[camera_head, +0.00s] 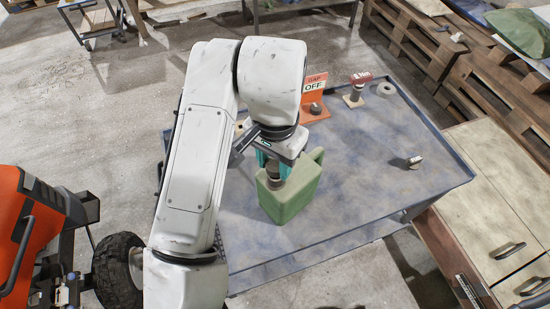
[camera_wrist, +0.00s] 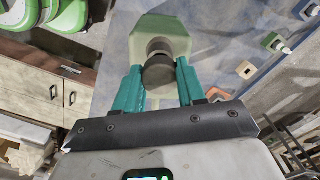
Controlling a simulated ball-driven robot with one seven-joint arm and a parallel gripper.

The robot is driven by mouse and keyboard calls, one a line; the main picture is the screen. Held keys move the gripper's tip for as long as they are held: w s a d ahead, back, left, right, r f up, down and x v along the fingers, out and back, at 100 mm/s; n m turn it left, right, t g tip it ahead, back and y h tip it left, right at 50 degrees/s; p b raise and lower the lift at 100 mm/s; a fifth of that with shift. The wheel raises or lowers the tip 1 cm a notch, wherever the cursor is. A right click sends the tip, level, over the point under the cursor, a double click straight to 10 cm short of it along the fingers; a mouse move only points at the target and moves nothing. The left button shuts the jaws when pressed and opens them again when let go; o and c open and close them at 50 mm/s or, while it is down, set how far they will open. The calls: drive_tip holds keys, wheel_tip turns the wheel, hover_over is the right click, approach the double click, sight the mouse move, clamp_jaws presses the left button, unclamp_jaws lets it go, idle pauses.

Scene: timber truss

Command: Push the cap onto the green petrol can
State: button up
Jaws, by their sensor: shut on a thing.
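The green petrol can (camera_head: 292,200) stands upright on the blue-grey table, and its top shows in the wrist view (camera_wrist: 158,28). My gripper (camera_head: 272,172) is over the can's near left side, pointing down. In the wrist view its teal fingers (camera_wrist: 158,82) are shut on a dark round cap (camera_wrist: 158,74). The cap is at the can's greyish neck (camera_wrist: 160,46) and overlaps it in the picture. I cannot tell whether the cap is seated or only touching. My fingers and wrist hide part of the cap in the head view.
The blue-grey table (camera_head: 355,205) has a raised rim and free room right of the can. An orange stand with a sign (camera_head: 313,105), a small wooden block (camera_head: 354,98), a grey ring (camera_head: 386,89) and a small fitting (camera_head: 414,162) stand on it. A wooden cabinet (camera_head: 490,190) stands at right.

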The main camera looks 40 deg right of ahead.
drive_tip(key=shift+f+b, duration=0.7)
drive_tip(key=shift+f, duration=0.25)
idle(0.5)
drive_tip(key=o, duration=1.1)
drive_tip(key=shift+r, duration=0.1)
drive_tip(key=shift+o, duration=0.2)
drive_tip(key=shift+r+p, duration=3)
drive_tip(key=shift+r, duration=0.05)
